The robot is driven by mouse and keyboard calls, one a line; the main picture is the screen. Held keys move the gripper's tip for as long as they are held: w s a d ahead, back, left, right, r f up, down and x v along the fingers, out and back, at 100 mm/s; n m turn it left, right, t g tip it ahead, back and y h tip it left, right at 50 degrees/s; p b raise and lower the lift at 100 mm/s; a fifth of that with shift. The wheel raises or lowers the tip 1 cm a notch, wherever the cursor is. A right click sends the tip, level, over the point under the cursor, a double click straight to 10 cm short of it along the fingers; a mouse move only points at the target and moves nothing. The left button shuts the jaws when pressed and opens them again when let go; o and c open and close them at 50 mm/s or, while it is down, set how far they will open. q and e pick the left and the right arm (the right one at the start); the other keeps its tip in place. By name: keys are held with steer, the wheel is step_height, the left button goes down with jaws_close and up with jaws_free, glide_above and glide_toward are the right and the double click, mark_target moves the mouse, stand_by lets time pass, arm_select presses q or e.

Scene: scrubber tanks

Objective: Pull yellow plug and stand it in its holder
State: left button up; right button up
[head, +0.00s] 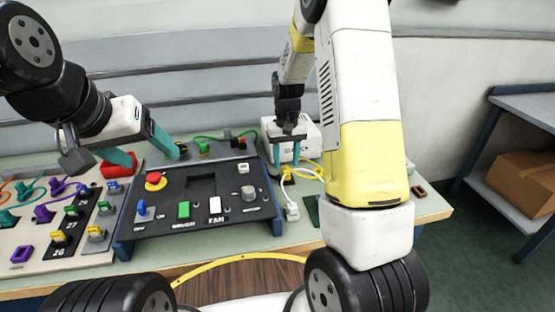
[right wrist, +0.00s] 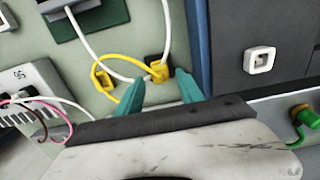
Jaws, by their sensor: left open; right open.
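The yellow plug (right wrist: 158,71) sits at a small black socket on the pale green bench top in the right wrist view, with a yellow cable looping from it. A yellow square frame (right wrist: 102,76), which looks like the holder, is to its left and appears empty. My right gripper (right wrist: 160,90) is open, its teal fingertips just below the plug in the picture, not closed on it. In the head view, my right gripper (head: 287,158) points down by the white box, with yellow cable near it. My left gripper (head: 148,150) is open and empty above the panel's back left.
A dark control panel (head: 230,222) stands left of my right gripper. A white cable (right wrist: 90,40) crosses near the plug. A white box (head: 305,135) stands behind. A board with several coloured plugs (head: 75,225) is at the left.

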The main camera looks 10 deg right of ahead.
mark_target(286, 168)
steer(key=shift+f, duration=1.9)
jaws_close()
stand_by(0.7)
steer(key=o, duration=0.6)
jaws_free()
steer(key=shift+r, duration=3.9)
